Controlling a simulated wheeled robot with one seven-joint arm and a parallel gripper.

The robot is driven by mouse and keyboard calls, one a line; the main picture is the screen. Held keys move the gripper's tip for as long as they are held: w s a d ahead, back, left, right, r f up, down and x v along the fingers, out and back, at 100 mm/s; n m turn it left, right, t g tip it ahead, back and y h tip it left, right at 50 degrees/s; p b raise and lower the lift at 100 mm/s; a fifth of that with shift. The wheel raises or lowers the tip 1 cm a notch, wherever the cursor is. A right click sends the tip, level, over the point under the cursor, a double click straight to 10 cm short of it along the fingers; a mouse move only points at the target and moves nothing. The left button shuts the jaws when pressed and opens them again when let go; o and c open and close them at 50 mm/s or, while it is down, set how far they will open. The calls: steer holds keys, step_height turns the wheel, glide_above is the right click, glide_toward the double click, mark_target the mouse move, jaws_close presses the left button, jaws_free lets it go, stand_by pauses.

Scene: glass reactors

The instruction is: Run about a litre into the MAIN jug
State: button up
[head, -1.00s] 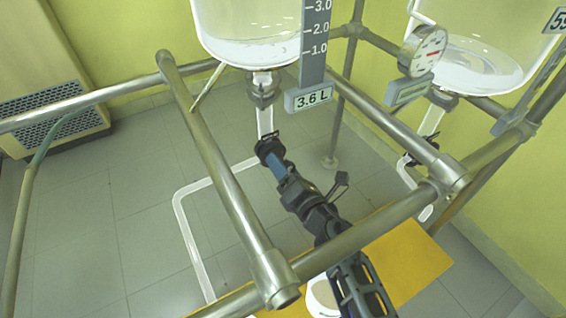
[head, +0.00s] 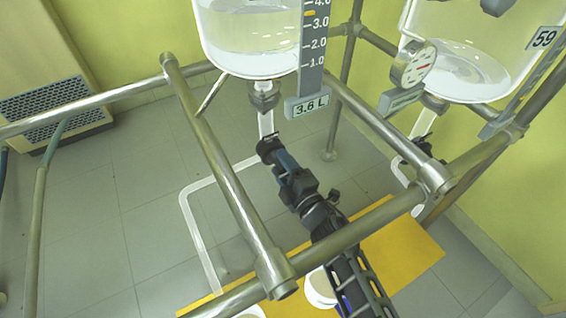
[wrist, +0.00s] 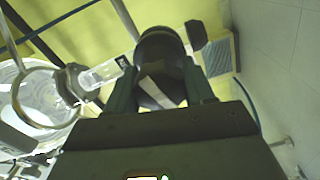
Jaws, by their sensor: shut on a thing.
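The left glass vessel (head: 255,40) holds clear liquid, and its display (head: 307,106) reads 3.6 L. Below it are a metal fitting (head: 264,95) and a white outlet tube (head: 266,122). My gripper (head: 270,148) is at the black valve on this outlet. In the wrist view, my gripper (wrist: 162,92) is shut on a dark round knob (wrist: 162,55) with a pale bar across it. Below stand a white jug (head: 318,290), partly behind my arm, and another white container (head: 250,313), cut off by the lower edge. No label shows on either.
A yellow mat (head: 400,255) lies under the jugs. Metal frame rails (head: 225,170) cross close to my arm. The right glass vessel (head: 450,60) has a dial gauge (head: 413,64) and its own outlet. A pale cabinet with a grille (head: 55,110) stands at the left.

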mark_target(287, 173)
steer(key=shift+m+p, duration=0.35)
steer(key=shift+m, duration=0.65)
steer(key=shift+f, duration=0.1)
steer(key=o, duration=1)
steer(key=shift+o, duration=0.2)
steer(key=shift+p+v, duration=1.35)
steer(key=shift+v, duration=2.55)
